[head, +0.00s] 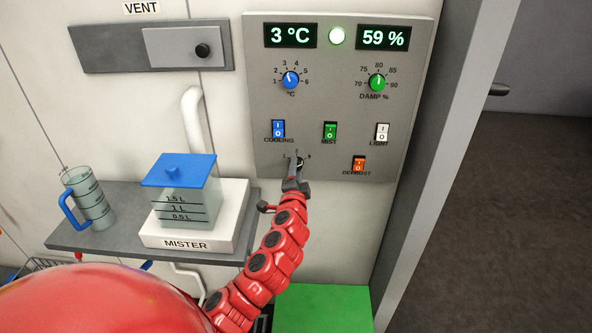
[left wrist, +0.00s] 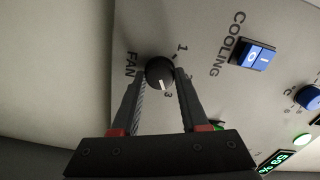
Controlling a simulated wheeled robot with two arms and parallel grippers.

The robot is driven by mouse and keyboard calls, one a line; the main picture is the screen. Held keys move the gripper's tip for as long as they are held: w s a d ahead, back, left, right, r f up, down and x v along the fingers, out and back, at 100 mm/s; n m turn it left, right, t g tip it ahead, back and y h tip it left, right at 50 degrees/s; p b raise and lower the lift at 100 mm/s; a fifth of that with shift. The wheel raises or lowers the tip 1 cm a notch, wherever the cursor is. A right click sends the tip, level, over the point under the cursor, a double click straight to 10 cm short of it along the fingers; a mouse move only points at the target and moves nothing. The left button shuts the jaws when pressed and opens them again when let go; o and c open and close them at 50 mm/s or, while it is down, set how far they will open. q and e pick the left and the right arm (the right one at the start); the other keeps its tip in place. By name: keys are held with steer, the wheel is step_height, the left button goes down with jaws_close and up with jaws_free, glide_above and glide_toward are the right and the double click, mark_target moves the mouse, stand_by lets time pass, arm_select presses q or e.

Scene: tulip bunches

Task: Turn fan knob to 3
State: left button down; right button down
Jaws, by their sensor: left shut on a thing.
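The fan knob (left wrist: 160,72) is a round dark knob with a white pointer mark, on the grey control panel (head: 411,100). In the left wrist view its mark points toward the printed 3, and a 1 shows on the other side; the 2 is mostly covered by a finger. My left gripper (left wrist: 160,78) has one finger on each side of the knob and is shut on it. In the head view my left gripper (head: 296,180) reaches up to the panel's lower part and largely hides the knob. My right gripper is not in view.
Above the knob are the blue cooling switch (head: 278,129), green mist switch (head: 330,131) and white light switch (head: 382,132). The orange defrost switch (head: 359,164) sits to the right. A mister tank (head: 187,203) and a jug (head: 91,200) stand on a shelf at left.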

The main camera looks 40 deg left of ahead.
arm_select(q)
steer(key=shift+c, duration=2.1)
jaws_free()
steer(key=shift+s, duration=0.1)
steer(key=p+v, duration=0.3)
steer(key=v, duration=1.4)
steer(key=shift+s, duration=0.15)
